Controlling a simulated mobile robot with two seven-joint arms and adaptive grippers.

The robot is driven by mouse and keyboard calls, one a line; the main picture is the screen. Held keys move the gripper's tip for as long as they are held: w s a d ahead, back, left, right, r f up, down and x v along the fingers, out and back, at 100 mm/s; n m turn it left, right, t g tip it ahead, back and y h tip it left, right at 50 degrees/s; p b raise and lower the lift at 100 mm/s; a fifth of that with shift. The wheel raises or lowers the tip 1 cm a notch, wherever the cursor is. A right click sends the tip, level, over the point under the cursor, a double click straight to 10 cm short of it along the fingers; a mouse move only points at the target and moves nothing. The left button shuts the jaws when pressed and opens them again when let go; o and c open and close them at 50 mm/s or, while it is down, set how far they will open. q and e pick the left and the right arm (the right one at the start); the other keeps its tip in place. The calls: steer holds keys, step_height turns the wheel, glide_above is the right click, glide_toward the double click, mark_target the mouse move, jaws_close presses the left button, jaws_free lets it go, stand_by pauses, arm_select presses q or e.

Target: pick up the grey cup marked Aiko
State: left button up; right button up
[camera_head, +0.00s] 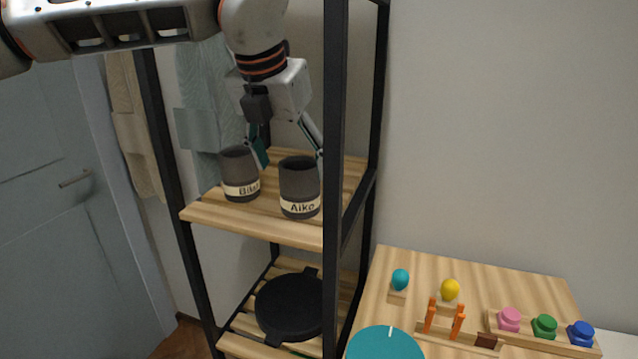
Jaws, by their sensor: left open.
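The grey cup marked Aiko (299,182) stands upright on the wooden upper shelf (262,227) of a black-framed rack. A second grey cup (238,170), with a label that looks like "Bilal" but is partly hard to read, stands just to its left. The gripper is open; whether a finger touches either cup I cannot tell. My right gripper is not in view.
A black rack post (334,130) stands right of the Aiko cup, close to my gripper. A black round pan-like object (292,305) lies on the lower shelf. A wooden table (480,275) at right holds coloured pegs and a teal disc (385,345).

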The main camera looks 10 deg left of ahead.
mark_target(300, 187)
arm_select(q)
steer(key=shift+w, duration=0.15)
steer(key=x, duration=0.2)
steer(key=p+x, duration=0.1)
steer(key=x, duration=0.4)
steer(key=shift+w+f+p, duration=0.15)
steer(key=shift+w+p, duration=0.2)
steer(key=shift+w, duration=0.05)
steer(key=c, duration=1.4)
